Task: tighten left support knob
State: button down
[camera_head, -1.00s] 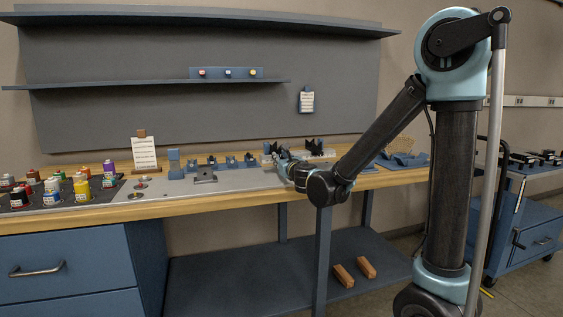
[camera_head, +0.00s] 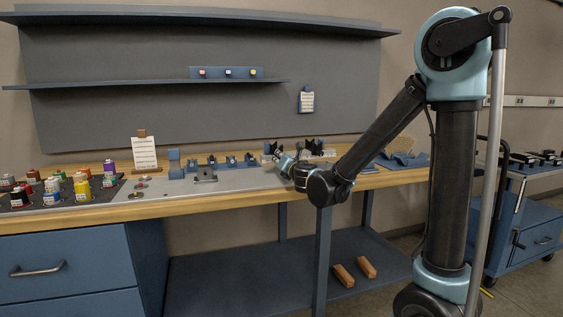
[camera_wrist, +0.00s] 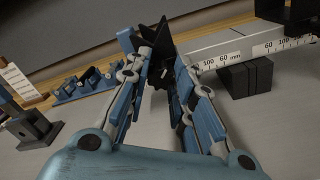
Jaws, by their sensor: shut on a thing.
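The left support (camera_head: 270,148) is a small black V-shaped piece at the back of the bench plate. In the wrist view its dark pointed body (camera_wrist: 154,78) stands between and just beyond my fingers. My gripper (camera_head: 279,155) reaches over the plate to it. In the wrist view my gripper (camera_wrist: 160,62) has its two blue-and-grey fingers closed in on a dark part at the support. The knob itself cannot be told apart from the support; the fingertips partly hide it. A second black support (camera_head: 312,147) stands to the right.
A pale ruled bar (camera_wrist: 235,52) with a black block (camera_wrist: 245,79) lies close right of my fingers. Small blue holders (camera_wrist: 82,84) and a dark block (camera_wrist: 33,129) stand left. Several bottles (camera_head: 82,188) are at the far left. The plate's front (camera_head: 235,184) is clear.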

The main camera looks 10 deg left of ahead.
jog(key=m, duration=2.3)
jog(key=shift+m, duration=0.3)
jog(key=m, duration=0.3)
jog(key=shift+m, duration=2.3)
